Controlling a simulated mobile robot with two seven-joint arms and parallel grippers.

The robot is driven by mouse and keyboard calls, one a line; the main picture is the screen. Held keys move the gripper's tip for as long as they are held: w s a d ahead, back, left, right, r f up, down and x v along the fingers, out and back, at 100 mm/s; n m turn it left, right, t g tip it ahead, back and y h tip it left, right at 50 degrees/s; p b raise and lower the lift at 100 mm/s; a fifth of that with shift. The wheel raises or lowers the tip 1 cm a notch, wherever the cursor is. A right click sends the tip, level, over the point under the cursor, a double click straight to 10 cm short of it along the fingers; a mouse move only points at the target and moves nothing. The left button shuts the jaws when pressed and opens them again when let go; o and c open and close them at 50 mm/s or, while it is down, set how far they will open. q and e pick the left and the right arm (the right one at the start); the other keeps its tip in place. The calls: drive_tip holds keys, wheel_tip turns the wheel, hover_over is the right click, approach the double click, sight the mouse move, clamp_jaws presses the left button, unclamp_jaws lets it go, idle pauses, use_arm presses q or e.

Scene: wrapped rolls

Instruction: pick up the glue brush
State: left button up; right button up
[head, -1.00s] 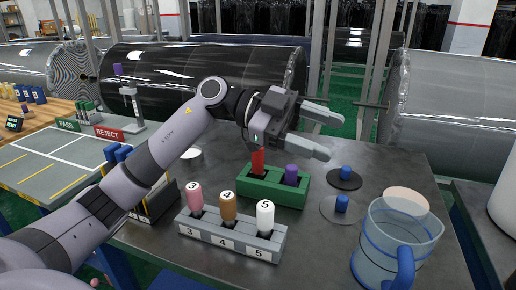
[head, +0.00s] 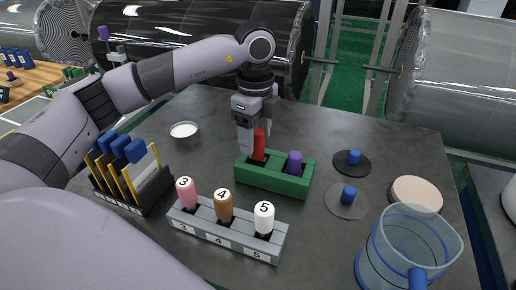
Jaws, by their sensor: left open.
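A green block (head: 275,178) on the dark table holds a red upright handle (head: 259,146) and a shorter purple one (head: 294,162). No handle carries a readable name, so I cannot tell for certain which is the glue brush; any bristles are hidden in the block. My left gripper (head: 257,138) points down at the red handle with its fingers open. One finger shows at the handle's left; the other is partly behind it. I cannot tell whether they touch it. My right gripper is out of view.
A grey rack (head: 228,236) holds pink, brown and white numbered handles in front. Blue-knobbed discs (head: 352,162), a pale round lid (head: 416,193) and a clear blue-banded jug (head: 410,250) stand right. A black rack (head: 150,190) and small white dish (head: 184,130) are left.

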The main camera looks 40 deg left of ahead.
use_arm(q)
drive_tip(key=shift+w+d+f, duration=0.1)
drive_tip(key=shift+w+f, duration=0.05)
drive_tip(key=shift+f, duration=0.85)
drive_tip(key=shift+w+d+f, duration=0.1)
drive_tip(key=shift+f, duration=0.85)
drive_tip(key=c, duration=1.1)
drive_tip(key=shift+r, duration=0.2)
wheel_tip(320, 180, up, 11)
drive_tip(key=shift+w+f, duration=0.1)
drive_tip(key=shift+f, duration=0.05)
wheel_tip(320, 180, up, 7)
drive_tip(key=p, duration=0.1)
hover_over(258, 146)
drive_tip(key=w, duration=0.1)
drive_tip(key=shift+w+a+r, duration=0.1)
drive_tip(key=shift+a+r, duration=0.1)
drive_tip(key=shift+r, duration=0.3)
drive_tip(key=shift+a+r, duration=0.2)
drive_tip(key=shift+r, duration=0.3)
